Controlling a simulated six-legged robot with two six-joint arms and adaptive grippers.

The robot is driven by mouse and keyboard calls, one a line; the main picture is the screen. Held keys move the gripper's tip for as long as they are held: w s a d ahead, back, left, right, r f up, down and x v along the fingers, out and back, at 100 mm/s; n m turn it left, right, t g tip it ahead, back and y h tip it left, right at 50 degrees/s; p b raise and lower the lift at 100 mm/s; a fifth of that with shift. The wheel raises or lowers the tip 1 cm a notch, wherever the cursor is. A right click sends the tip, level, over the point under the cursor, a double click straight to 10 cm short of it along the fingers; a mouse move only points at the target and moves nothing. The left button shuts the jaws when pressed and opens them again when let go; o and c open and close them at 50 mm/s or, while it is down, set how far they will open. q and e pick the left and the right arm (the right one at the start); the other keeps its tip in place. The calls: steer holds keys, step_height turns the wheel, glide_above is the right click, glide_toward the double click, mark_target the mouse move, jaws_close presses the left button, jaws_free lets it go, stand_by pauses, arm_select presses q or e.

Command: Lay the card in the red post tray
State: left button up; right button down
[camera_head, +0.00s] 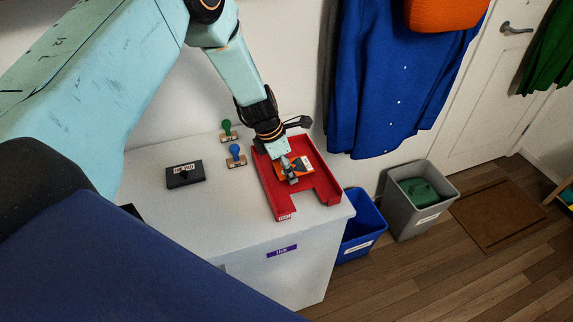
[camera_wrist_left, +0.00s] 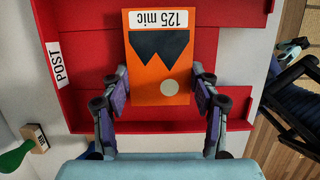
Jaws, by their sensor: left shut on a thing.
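The card (camera_head: 304,162) is orange with dark zigzag shapes, a pale dot and a white strip reading "125 mic". It also shows in the left wrist view (camera_wrist_left: 172,72). My left gripper (camera_head: 290,172) is shut on the card, with one finger at each side edge in the left wrist view (camera_wrist_left: 158,88). The red post tray (camera_head: 268,190) sits on the white cabinet top, and its POST label shows in the left wrist view. The card is over the tray's floor, inside its walls. I cannot tell whether it touches the floor. My right gripper is not in view.
A green-handled stamp (camera_head: 227,132), a blue-handled stamp (camera_head: 236,157) and a black ink pad (camera_head: 186,174) stand left of the tray on the white cabinet (camera_head: 215,210). A blue bin (camera_head: 360,222) and a grey bin (camera_head: 411,221) stand right of it.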

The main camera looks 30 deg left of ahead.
arm_select(q)
steer(key=shift+f, duration=0.25)
steer(key=shift+s+d, duration=0.15)
steer(key=shift+s, duration=0.1)
steer(key=o, duration=1.8)
steer(key=shift+w, duration=0.15)
steer(key=shift+w, duration=0.1)
step_height(320, 180, up, 9)
steer(key=p, duration=0.9)
